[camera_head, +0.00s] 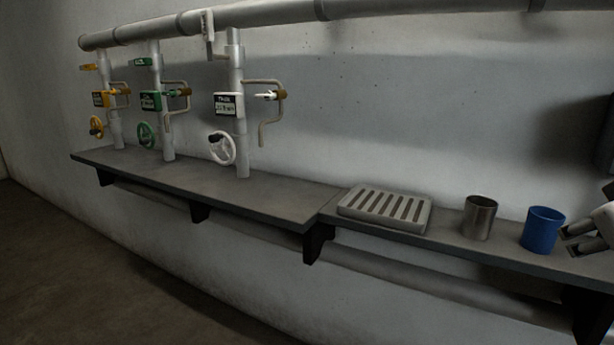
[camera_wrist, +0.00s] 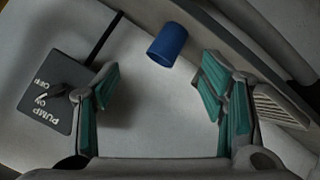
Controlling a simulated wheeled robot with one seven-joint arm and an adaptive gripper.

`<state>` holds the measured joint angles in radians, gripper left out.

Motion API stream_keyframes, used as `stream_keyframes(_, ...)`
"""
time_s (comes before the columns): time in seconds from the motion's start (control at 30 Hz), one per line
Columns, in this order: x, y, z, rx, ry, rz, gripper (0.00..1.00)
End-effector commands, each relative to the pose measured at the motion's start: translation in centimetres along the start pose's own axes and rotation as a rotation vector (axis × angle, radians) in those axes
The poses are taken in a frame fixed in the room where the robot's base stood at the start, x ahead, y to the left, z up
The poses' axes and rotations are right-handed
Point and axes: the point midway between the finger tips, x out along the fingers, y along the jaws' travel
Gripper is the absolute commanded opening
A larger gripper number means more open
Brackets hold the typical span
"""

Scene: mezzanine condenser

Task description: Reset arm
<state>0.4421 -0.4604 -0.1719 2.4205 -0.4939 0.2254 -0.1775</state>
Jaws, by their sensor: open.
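My gripper (camera_head: 578,238) shows at the right edge of the head view, just right of the blue cup (camera_head: 542,229). Its fingers (camera_wrist: 160,75) are spread wide in the wrist view with nothing between them. The blue cup stands upright on the shelf; it also shows in the wrist view (camera_wrist: 167,45), beyond the fingertips and apart from them. Most of my arm is outside the head view.
A metal cup (camera_head: 480,217) and a slotted tray (camera_head: 386,208) stand on the shelf (camera_head: 270,191). Yellow, green and white valve wheels (camera_head: 222,148) sit on pipes at left. A dark pump switch box (camera_wrist: 52,95) is beside the left finger. Open floor (camera_head: 80,270) lies below.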

Motion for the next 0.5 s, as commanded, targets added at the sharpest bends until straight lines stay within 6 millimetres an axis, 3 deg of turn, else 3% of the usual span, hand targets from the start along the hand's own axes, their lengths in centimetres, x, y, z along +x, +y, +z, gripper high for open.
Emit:
stream_keyframes(0.1, -2.7, -5.8, 2.3, 0.046, -0.125, -0.132, 0.65)
stream_keyframes(0.3, -8.9, -14.2, 7.6, 0.072, -0.369, -0.348, 0.65)
stream_keyframes(0.5, -14.8, -18.8, 12.3, 0.038, -0.562, -0.493, 0.65)
